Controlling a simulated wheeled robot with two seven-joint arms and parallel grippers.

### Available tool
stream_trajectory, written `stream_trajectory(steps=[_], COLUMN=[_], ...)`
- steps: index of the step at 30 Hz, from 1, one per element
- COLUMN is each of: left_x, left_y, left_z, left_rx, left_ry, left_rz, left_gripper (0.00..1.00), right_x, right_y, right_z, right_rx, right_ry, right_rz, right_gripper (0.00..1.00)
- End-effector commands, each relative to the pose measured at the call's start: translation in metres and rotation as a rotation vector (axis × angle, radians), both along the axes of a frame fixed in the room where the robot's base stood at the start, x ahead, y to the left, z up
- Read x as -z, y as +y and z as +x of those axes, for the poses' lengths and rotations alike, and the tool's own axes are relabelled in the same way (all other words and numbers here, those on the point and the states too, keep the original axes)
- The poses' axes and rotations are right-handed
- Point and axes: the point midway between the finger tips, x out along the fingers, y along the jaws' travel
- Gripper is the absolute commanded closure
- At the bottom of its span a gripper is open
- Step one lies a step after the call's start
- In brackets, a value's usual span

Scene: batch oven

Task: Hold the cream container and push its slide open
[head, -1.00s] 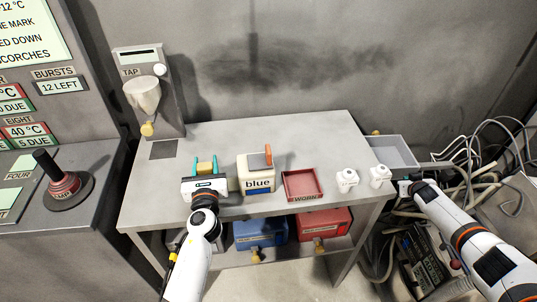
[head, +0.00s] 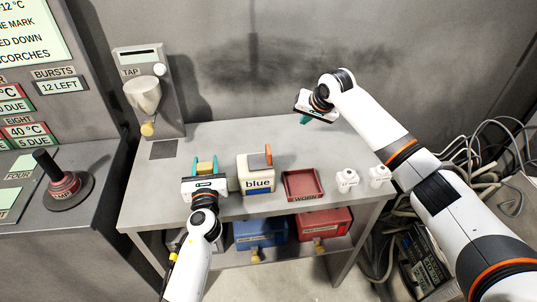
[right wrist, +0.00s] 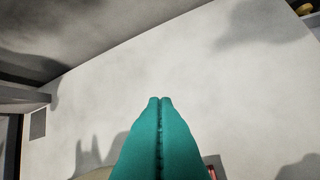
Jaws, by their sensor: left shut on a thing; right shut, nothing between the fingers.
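The cream container (head: 256,178), marked "blue" with a blue band at its base, stands upright on the grey table. An orange tab (head: 268,154) stands up from its grey top, which looks closed. A yellow block (head: 206,168) at its left seems to be its grip; the join is partly hidden by my gripper. My left gripper (head: 203,167) is shut on this yellow block, one teal finger on each side. My right gripper (head: 304,122) is shut and empty above the table's back right part. Its closed teal fingers (right wrist: 160,101) point at bare tabletop in the right wrist view.
A red tray (head: 304,197) marked "WORN" lies right of the container. Blue (head: 259,233) and red (head: 325,223) boxes sit on the shelf below. A tap unit (head: 148,95) stands back left. The table's back is clear.

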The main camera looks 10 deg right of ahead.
Motion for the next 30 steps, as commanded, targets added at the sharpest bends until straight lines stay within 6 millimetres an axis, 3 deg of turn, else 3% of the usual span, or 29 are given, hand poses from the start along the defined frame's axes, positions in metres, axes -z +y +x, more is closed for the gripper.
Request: stream_trajectory(steps=[1,6,12,20,30], left_x=[0.005,0.005,0.005,0.005,0.005], left_y=[0.000,0.000,0.000,0.000,0.000], left_z=[-0.001,-0.001,-0.001,-0.001,-0.001], left_rx=[0.001,0.001,0.001,0.000,0.000], left_ry=[0.008,0.008,0.008,0.009,0.009], left_rz=[0.001,0.001,0.000,0.000,0.000], left_gripper=[1.00,1.00,1.00,1.00,1.00], right_x=[-0.010,-0.035,-0.056,-0.059,-0.014], right_y=[0.025,0.092,0.139,0.154,0.154], right_z=[-0.007,-0.041,-0.079,-0.096,-0.097], right_rx=[-0.041,-0.166,-0.275,-0.318,-0.317], right_ry=[0.026,0.135,0.229,0.271,0.274], right_rz=[0.002,-0.020,-0.074,-0.107,-0.105], right_gripper=[1.00,1.00,1.00,1.00,1.00])
